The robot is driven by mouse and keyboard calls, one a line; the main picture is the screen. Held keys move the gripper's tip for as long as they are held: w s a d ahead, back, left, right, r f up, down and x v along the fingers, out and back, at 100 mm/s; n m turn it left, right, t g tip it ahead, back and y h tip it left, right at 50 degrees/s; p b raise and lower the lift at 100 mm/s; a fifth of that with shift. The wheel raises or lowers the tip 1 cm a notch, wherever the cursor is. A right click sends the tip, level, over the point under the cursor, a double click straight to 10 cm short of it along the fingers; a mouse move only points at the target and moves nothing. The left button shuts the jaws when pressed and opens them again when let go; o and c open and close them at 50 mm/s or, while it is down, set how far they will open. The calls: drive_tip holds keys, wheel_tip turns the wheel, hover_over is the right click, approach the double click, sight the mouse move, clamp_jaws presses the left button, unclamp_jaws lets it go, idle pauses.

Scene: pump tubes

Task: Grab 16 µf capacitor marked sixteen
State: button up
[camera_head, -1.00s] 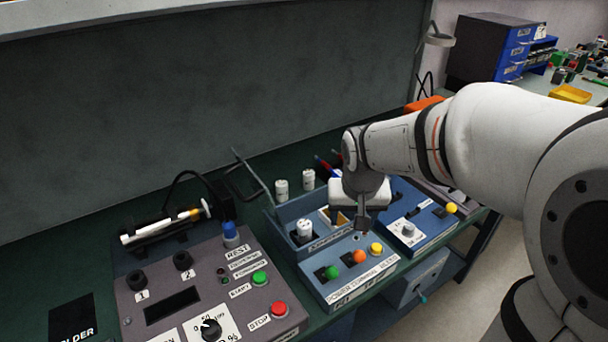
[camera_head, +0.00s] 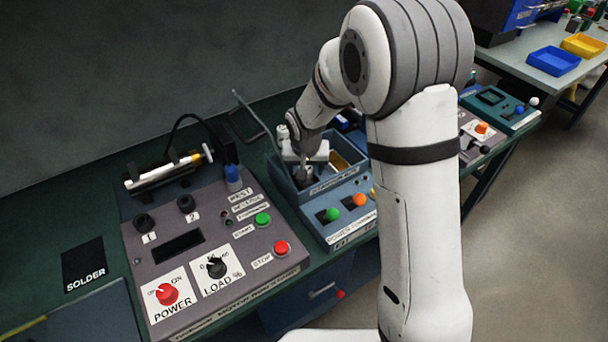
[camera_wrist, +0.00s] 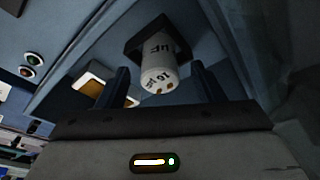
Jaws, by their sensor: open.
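A white cylindrical capacitor (camera_wrist: 158,66) stands in a dark square socket inside a blue-grey box (camera_head: 313,194). Its print reads 16 and µF, upside down in the wrist view, with small copper-coloured terminals on its end. My gripper (camera_wrist: 162,88) is open, with one dark finger on each side of the capacitor and gaps visible between. In the head view my gripper (camera_head: 304,174) reaches down into the box's left part and hides the capacitor there.
A grey panel (camera_head: 215,245) with knobs and buttons stands left of the box. A blue control panel (camera_head: 345,215) with coloured buttons is in front. The box walls are close around my gripper.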

drive_tip(key=shift+x, duration=0.8)
drive_tip(key=shift+c, duration=0.3)
drive_tip(key=c, duration=1)
drive_tip(key=shift+r, duration=0.1)
